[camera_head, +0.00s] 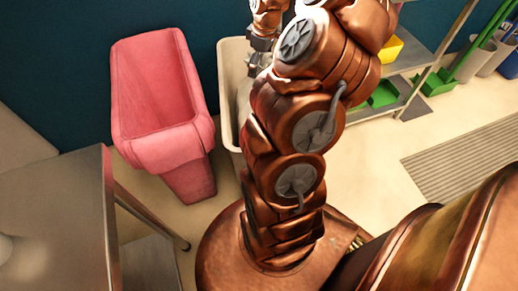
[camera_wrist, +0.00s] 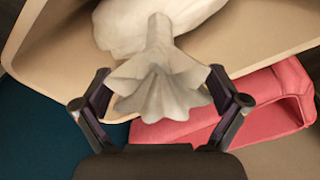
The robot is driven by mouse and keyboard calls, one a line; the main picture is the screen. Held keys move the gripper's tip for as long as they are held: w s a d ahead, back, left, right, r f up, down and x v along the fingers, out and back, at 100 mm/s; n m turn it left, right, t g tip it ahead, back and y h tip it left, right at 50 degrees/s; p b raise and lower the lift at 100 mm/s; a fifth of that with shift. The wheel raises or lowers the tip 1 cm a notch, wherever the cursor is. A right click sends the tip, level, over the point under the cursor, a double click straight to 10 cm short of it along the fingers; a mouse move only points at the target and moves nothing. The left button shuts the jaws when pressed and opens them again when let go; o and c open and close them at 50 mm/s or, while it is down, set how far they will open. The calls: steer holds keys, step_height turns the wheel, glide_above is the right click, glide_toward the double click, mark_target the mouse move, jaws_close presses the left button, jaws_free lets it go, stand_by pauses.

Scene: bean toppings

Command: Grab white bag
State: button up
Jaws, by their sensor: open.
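In the wrist view, the white bag (camera_wrist: 160,75) has a gathered neck and a flared, ruffled top. Its fuller body lies inside a beige bin (camera_wrist: 265,45). My gripper (camera_wrist: 160,97) is open, with one finger on each side of the flared top. I cannot tell whether either finger touches it. In the head view, the beige bin (camera_head: 229,75) stands behind my arm, which covers much of it.
An empty-looking pink bin (camera_head: 160,95) stands left of the beige bin. A metal table (camera_head: 60,215) is at the lower left. A shelf with yellow and green containers (camera_head: 385,93) is at the upper right. A grey grated mat (camera_head: 465,160) lies on the floor.

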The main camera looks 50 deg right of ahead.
steer(key=shift+f, duration=0.55)
steer(key=shift+c, duration=0.3)
steer(key=shift+w+r, duration=0.1)
steer(key=c, duration=1.7)
steer(key=shift+r, duration=0.15)
